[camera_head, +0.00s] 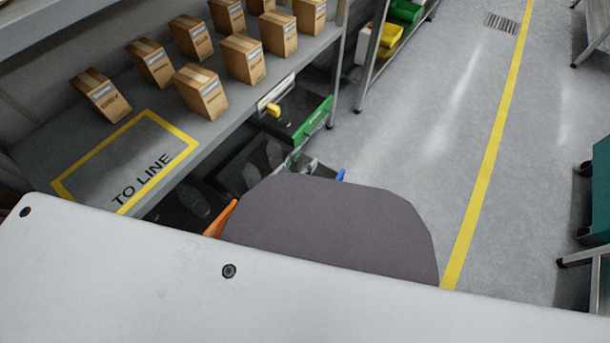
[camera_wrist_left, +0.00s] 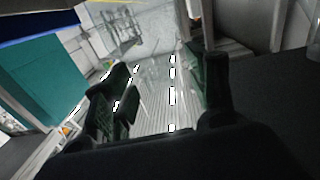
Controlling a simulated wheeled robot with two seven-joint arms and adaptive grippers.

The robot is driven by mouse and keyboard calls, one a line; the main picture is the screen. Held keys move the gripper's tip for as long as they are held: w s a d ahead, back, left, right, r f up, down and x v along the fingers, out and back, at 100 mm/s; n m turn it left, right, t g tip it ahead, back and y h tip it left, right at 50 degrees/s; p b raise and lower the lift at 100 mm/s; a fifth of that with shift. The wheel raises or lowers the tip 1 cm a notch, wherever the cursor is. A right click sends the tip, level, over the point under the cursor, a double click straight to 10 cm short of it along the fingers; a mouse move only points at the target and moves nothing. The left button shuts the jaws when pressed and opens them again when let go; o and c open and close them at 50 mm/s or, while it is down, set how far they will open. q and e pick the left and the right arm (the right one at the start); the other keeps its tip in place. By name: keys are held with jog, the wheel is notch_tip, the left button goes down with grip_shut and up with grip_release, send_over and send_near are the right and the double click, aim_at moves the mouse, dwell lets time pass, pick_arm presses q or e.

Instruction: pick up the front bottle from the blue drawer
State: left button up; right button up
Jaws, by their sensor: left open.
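My left gripper (camera_wrist_left: 160,100) shows in the left wrist view with its two dark fingers apart. A grey, finely ribbed surface shows beyond and between the fingers, and I see no bottle between them. In the head view a small blue piece (camera_head: 340,175) shows just past the edge of a dark rounded shape; I cannot tell whether it is the blue drawer. I cannot make out any bottle. The dark shape and a large pale surface block the lower part of the head view. I cannot make out either gripper there.
A shelf (camera_head: 226,113) at left bears several cardboard boxes (camera_head: 242,60) and a yellow "TO LINE" marking. Beneath it are a green-edged drawer (camera_head: 314,121) and an orange edge (camera_head: 220,218).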

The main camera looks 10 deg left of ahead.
pick_arm(q)
jog(key=shift+w+d, duration=0.15)
jog(key=shift+w, duration=0.1)
dwell(0.3)
jog(key=c, duration=1.2)
jog(key=shift+o, duration=0.2)
